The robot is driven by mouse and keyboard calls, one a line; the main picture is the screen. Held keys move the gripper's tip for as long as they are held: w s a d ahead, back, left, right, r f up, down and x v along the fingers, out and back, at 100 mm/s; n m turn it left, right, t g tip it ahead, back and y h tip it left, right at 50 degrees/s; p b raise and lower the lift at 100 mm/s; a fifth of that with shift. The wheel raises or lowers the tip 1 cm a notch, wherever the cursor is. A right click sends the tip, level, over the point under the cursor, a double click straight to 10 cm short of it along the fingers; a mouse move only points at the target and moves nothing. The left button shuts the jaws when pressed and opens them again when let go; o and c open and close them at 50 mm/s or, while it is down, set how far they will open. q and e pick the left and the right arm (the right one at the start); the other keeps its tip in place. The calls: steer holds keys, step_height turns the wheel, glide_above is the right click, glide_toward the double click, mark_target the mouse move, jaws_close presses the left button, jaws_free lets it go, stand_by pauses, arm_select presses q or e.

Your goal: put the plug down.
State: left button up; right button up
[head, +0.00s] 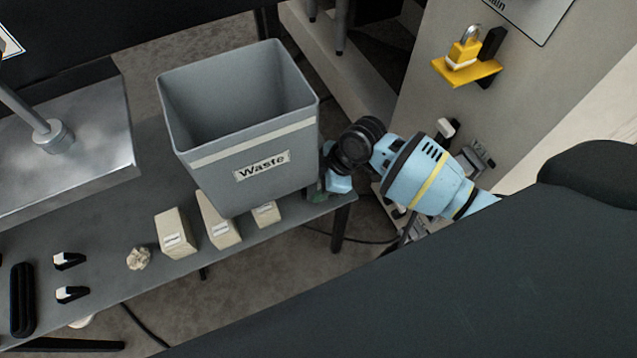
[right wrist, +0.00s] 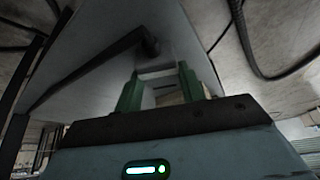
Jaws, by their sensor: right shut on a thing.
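My right gripper (head: 322,184) is at the right side of the grey waste bin (head: 222,180), by the right end of the table. In the head view its fingers are partly hidden by the bin and the wrist. In the right wrist view the green fingers (right wrist: 159,92) stand a short way apart, with a pale grey piece (right wrist: 157,73) between their tips. The gripper is shut on this piece, which I take for the plug; its shape is mostly hidden. I cannot make out the plug in the head view. My left gripper is not in view.
The grey table (head: 95,215) bears beige boxes (head: 173,233), a crumpled ball (head: 138,259) and small black-and-white pieces (head: 70,261). A yellow padlock (head: 464,50) sits on a bracket on the cabinet at the right. A black cable (head: 350,239) runs beyond the table's right end.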

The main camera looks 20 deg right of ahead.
steer(key=o, duration=1)
steer(key=shift+f, duration=0.1)
steer(key=shift+o, duration=0.9)
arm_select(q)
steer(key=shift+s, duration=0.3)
arm_select(e)
steer(key=shift+d+r, duration=0.15)
steer(key=shift+r, duration=0.4)
arm_select(q)
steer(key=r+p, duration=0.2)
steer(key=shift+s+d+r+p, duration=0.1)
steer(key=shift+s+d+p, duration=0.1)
steer(key=shift+p, duration=0.2)
arm_select(e)
steer(key=v, duration=1.1)
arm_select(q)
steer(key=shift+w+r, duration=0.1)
arm_select(e)
steer(key=shift+d, duration=0.1)
